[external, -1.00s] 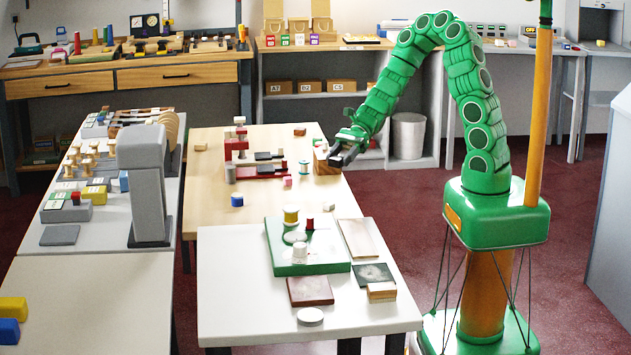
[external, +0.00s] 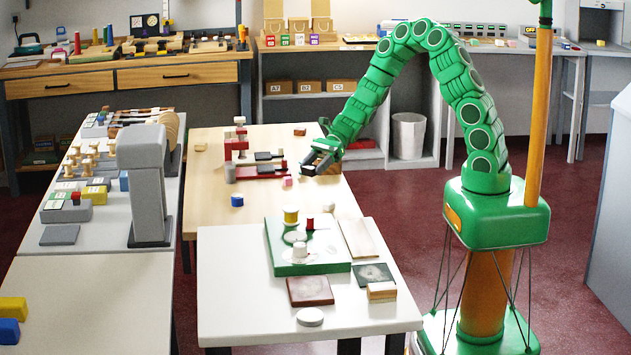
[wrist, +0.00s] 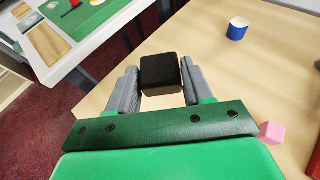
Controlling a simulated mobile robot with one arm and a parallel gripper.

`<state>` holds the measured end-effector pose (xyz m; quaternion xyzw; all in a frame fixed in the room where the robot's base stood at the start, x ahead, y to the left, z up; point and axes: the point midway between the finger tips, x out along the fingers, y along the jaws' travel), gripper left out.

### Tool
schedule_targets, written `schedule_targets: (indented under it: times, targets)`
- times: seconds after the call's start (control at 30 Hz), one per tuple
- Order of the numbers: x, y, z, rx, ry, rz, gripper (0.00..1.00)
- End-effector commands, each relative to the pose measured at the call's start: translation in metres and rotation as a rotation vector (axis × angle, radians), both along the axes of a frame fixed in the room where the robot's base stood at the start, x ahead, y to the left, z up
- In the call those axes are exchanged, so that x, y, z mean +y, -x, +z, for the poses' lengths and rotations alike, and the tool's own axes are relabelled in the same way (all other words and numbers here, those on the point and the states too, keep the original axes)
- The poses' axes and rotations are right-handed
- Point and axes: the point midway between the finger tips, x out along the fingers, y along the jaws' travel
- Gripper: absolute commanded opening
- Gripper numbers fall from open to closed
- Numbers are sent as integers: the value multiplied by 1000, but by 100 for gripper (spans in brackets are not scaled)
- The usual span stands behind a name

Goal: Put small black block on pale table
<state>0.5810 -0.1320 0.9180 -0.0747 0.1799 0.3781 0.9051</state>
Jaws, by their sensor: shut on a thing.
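My gripper (wrist: 161,84) is shut on the small black block (wrist: 160,70), which sits between the two grey fingers. In the external view my gripper (external: 318,163) is over the right side of the light wood table (external: 212,192). The block cannot be told apart from the dark fingers there. A pale white table (external: 235,285) stands in front of the wood table, and its corner shows at the upper left of the wrist view (wrist: 55,72).
The white table holds a green board (external: 330,267) with spools, a dark red tile (external: 310,291), a white disc (external: 310,317) and a small wooden block (external: 382,291). Its left side is bare. A blue cylinder (external: 237,200) and a pink cube (wrist: 271,132) are on the wood table.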

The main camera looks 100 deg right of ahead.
Motion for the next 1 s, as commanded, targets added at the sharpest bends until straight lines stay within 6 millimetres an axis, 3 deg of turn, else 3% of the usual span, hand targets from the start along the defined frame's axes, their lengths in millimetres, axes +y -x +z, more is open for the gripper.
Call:
schedule_targets:
  times: [0.5, 0.83, 1.0]
  targets:
    - [-9, -40, -49, 2, 1, 2, 21]
    - [-11, -49, -58, 0, 0, 0, 21]
    - [-12, -50, -73, 2, -2, 0, 21]
